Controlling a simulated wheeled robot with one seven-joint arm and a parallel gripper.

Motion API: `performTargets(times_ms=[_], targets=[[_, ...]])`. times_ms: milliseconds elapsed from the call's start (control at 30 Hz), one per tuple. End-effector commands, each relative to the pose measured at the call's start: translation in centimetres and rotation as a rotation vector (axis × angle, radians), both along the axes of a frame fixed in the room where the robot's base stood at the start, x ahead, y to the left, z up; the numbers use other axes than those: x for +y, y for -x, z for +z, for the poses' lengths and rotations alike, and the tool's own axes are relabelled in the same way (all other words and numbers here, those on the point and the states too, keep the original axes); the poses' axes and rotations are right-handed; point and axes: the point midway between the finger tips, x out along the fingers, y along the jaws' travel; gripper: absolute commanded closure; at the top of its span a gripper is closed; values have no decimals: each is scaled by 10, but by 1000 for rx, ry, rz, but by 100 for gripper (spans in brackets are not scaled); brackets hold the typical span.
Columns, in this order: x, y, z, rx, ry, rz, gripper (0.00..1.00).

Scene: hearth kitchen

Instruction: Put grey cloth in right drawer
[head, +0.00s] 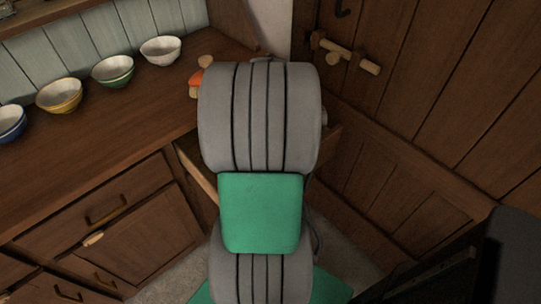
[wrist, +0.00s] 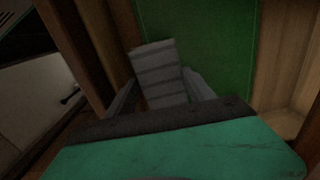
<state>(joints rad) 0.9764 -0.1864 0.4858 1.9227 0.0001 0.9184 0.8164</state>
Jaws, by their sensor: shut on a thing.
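In the wrist view my gripper (wrist: 158,88) is shut on the grey cloth (wrist: 155,62), a grey piece with darker stripes that sticks up between the fingers. Pale wooden walls (wrist: 288,60), which look like the inside of an open drawer, are at the right of that view. In the head view an open drawer (head: 196,166) stands out from the counter beneath my arm; most of it is hidden by the arm. My gripper and the cloth are hidden in the head view. I cannot tell whether the cloth touches the drawer.
A green surface (wrist: 197,35) lies beyond the cloth; I cannot tell what it is. Several bowls, one of them white (head: 160,50), stand along the back of the wooden counter (head: 135,115). A closed drawer (head: 95,205) is at the left. A plank door (head: 440,90) is at the right.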

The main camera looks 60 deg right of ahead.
Motion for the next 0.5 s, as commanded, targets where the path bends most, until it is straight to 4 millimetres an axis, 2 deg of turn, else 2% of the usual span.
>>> performTargets(times_ms=[100,200,500], targets=[[-1,0,-22,3,-4,0,77],[-1,0,-33,1,-1,0,77],[-1,0,-36,1,0,0,77]])
